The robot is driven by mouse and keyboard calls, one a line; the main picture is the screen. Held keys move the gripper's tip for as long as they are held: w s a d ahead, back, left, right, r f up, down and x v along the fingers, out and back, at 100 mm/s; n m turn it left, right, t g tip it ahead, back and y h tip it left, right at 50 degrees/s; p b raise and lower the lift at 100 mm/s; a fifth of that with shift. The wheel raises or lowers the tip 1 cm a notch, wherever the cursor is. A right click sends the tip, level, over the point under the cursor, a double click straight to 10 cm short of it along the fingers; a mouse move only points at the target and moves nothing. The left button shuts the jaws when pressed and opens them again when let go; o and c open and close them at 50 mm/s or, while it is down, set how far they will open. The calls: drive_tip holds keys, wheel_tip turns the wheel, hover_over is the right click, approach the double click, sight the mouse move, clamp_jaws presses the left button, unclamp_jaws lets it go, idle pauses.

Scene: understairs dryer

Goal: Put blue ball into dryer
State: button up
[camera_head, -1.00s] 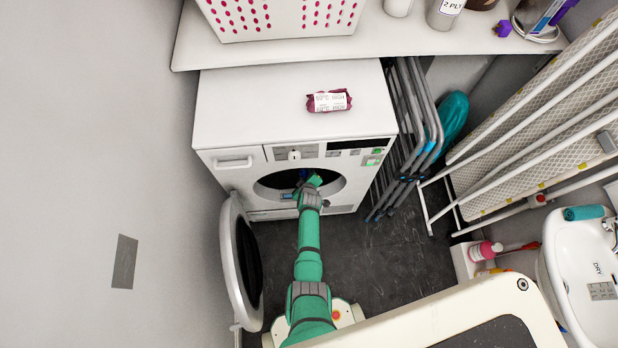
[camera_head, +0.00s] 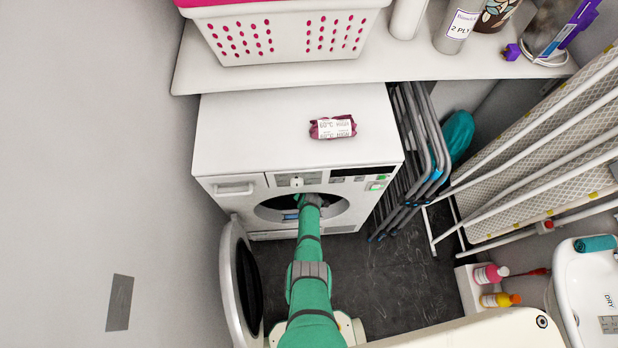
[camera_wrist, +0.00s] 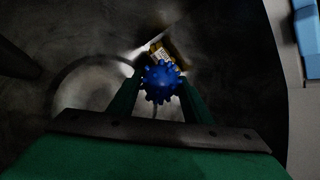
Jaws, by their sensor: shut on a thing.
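The white dryer (camera_head: 235,135) stands against the wall with its round door (camera_head: 240,285) swung open to the left. My green arm reaches into the dark drum opening (camera_head: 335,205), and its far end is inside, mostly hidden in the head view. In the wrist view, my gripper (camera_wrist: 160,92) is shut on the blue ball (camera_wrist: 160,80), a knobbly, spiky ball held between the two green fingertips. The drum interior (camera_wrist: 85,90) surrounds it, dark and grey. The ball itself cannot be made out in the head view.
A small yellowish labelled item (camera_wrist: 158,52) shows beyond the ball. A maroon labelled packet (camera_head: 332,127) lies on the dryer top. A white basket (camera_head: 285,35) stands on the shelf above. Folded grey racks (camera_head: 420,150) stand right of the dryer, with the ironing board (camera_head: 540,140) further right.

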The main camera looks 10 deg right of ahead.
drive_tip(key=o, duration=1.1)
drive_tip(key=shift+a, duration=0.1)
drive_tip(key=shift+v, duration=0.75)
drive_tip(key=d+v, duration=0.1)
drive_tip(key=v, duration=0.8)
drive_tip(key=shift+a+r, duration=0.2)
drive_tip(key=shift+a, duration=0.2)
